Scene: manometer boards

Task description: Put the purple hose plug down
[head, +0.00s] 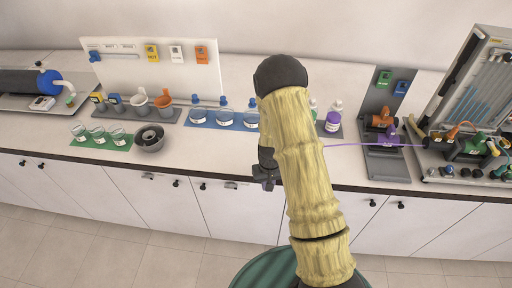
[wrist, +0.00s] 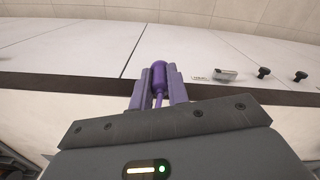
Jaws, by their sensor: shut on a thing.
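The purple hose plug (wrist: 158,78) shows in the wrist view between the two fingers of my gripper (wrist: 158,92). The gripper is shut on it. In the head view my gripper (head: 267,182) is in front of the counter's front edge, over the white cabinet doors, partly hidden by my arm. A thin purple hose (head: 355,145) runs from behind my arm to the right, across a grey stand, to the manometer board (head: 478,95). Where the hose meets the plug is hidden.
The grey stand (head: 385,160) holds an orange and a purple fitting. Glass cups (head: 98,136), a grey bowl (head: 149,138) and flasks on a blue mat (head: 222,121) stand on the counter. The counter strip left of my arm, near the front edge, is clear.

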